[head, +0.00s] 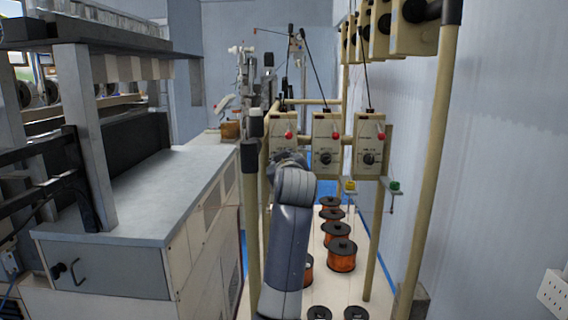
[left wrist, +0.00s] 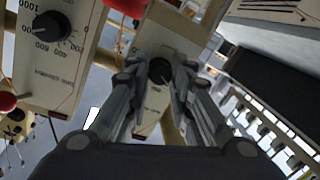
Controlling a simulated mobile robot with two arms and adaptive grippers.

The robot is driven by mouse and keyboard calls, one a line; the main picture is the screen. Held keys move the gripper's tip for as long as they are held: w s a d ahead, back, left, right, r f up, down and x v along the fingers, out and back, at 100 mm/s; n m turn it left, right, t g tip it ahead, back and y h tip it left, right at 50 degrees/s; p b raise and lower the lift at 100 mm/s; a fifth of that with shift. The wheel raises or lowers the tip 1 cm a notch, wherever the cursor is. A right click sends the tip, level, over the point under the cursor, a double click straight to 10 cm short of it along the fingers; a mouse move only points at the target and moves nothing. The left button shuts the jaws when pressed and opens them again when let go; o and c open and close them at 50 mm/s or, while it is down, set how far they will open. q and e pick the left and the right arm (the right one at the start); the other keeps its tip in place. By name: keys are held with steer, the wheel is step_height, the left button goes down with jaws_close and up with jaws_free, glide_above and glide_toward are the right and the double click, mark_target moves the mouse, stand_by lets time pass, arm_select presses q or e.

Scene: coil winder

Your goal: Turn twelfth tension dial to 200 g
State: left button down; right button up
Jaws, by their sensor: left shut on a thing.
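In the head view, a row of cream tension boxes hangs on a tan frame, each with a black dial: a left box (head: 283,126), a middle box (head: 326,140) and a right box (head: 368,146). My left arm reaches up to the left box and hides its dial. In the left wrist view, my left gripper (left wrist: 160,82) is shut on a black tension dial (left wrist: 159,70) on a cream box (left wrist: 172,35). Its scale is not readable. A neighbouring dial (left wrist: 48,26) on the left has a numbered scale. My right gripper is not in view.
Red balls (head: 336,135) sit on the boxes, with thin rods rising above. Copper wire spools (head: 341,257) stand below on a white surface. A tan post (head: 432,160) stands at right, and a grey cabinet (head: 130,220) stands at left.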

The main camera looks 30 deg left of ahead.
arm_select(q)
steer(key=c, duration=1.4)
jaws_free()
steer(key=v, duration=1.2)
